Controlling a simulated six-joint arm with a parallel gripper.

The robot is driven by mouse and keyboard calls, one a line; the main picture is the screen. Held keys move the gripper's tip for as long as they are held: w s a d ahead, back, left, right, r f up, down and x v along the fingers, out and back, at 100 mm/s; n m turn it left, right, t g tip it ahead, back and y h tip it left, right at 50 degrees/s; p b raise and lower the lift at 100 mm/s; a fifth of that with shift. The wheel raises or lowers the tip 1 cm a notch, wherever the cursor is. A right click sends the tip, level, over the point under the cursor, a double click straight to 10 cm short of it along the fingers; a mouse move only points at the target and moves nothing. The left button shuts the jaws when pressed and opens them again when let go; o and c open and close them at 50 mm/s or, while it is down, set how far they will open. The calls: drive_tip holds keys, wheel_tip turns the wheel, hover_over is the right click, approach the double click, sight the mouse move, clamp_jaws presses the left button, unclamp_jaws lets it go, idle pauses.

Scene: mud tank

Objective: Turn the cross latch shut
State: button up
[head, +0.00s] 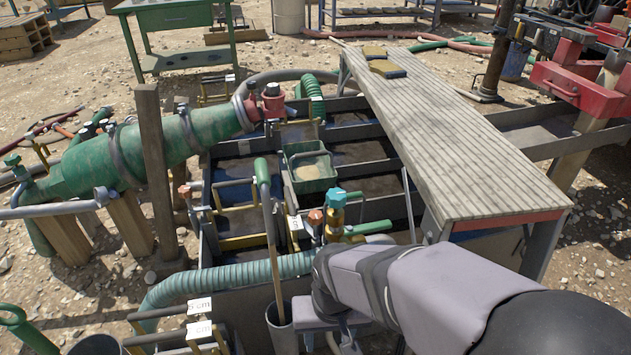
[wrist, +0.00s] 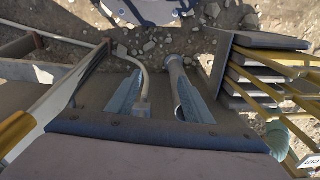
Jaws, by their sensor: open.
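I cannot pick out the cross latch for certain in either view. In the head view, a blue-capped yellow valve (head: 335,215) stands at the tank's near edge, with an orange-red knob (head: 315,216) just left of it; another orange knob (head: 185,191) stands at the tank's left. My arm reaches in from the lower right, and its wrist hides part of the near side. In the wrist view my gripper (wrist: 158,98) is open, its two bluish fingers apart. A pale bent pipe and a grey pipe (wrist: 175,70) show in the gap between them; contact cannot be told.
The mud tank (head: 403,205) has dark compartments and a hanging green tray (head: 310,185). A slatted walkway (head: 455,140) borders its right. A ribbed teal hose (head: 225,280) and a bucket holding a tool (head: 282,330) are near my arm. Stacked dark plates (wrist: 262,70) flank the gripper's right.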

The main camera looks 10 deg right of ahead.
drive_tip(key=d+r+n+p, duration=0.1)
drive_tip(key=d+r+p, duration=0.1)
drive_tip(key=r+p, duration=2.9)
drive_tip(key=d+r+p, duration=0.2)
drive_tip(key=r+p, duration=2.9)
drive_tip(key=r, duration=0.1)
drive_tip(key=m+b, duration=0.7)
drive_tip(key=b, duration=3.2)
hover_over(315, 214)
drive_tip(key=shift+g, duration=0.4)
drive_tip(key=f, duration=4.5)
drive_tip(key=shift+s+f, duration=0.25)
drive_tip(key=shift+f, duration=0.1)
drive_tip(key=shift+w+f, duration=0.2)
drive_tip(key=shift+f, duration=0.05)
drive_tip(key=shift+f, duration=0.1)
drive_tip(key=shift+f+b, duration=0.55)
drive_tip(key=shift+f, duration=3)
